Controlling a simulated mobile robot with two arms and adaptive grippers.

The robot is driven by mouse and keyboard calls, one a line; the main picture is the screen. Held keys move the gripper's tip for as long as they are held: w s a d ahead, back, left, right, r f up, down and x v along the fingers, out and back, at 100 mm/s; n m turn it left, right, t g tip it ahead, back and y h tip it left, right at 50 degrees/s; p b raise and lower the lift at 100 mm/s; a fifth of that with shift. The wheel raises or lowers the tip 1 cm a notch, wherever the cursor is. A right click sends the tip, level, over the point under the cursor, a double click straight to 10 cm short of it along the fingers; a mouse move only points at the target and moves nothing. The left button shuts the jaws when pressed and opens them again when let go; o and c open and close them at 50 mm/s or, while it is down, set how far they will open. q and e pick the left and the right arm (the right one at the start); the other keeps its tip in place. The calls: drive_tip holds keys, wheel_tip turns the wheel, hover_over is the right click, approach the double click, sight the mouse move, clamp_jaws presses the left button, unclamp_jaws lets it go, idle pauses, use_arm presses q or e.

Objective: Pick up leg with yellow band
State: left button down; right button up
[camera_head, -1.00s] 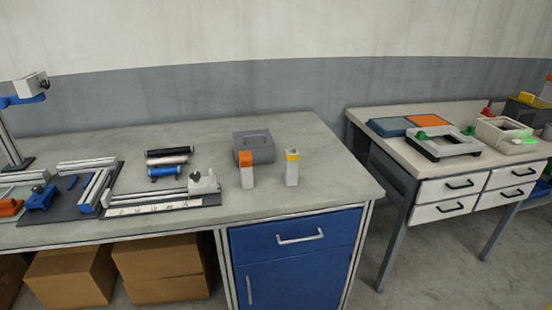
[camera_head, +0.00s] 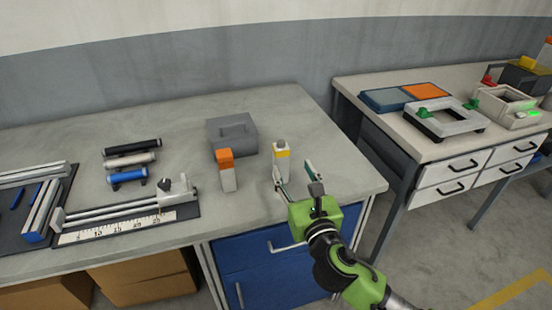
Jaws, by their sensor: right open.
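The leg with the yellow band (camera_head: 281,165) is a pale upright block with a grey top, standing on the grey workbench (camera_head: 80,140) near its right end. My right gripper (camera_head: 298,178) comes in from the lower right, green and open. Its fingers are just in front of and to the right of the yellow-banded leg. One finger overlaps the leg's lower part in view; I cannot tell whether they touch. My left gripper is not in view.
A grey box (camera_head: 232,134) stands behind the legs. A ruler fixture (camera_head: 120,226) and several dark, white and blue rollers (camera_head: 128,160) lie to the left. A second table (camera_head: 385,125) with trays stands at right, across a gap.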

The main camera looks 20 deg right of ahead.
sight(283, 151)
drive_tip(key=w, duration=1.1)
drive_tip(key=shift+w+d+f+p, duration=0.1)
drive_tip(key=shift+w+f+p, duration=0.2)
drive_tip(key=shift+w+p, duration=0.1)
drive_tip(key=shift+r, duration=0.1)
clamp_jaws()
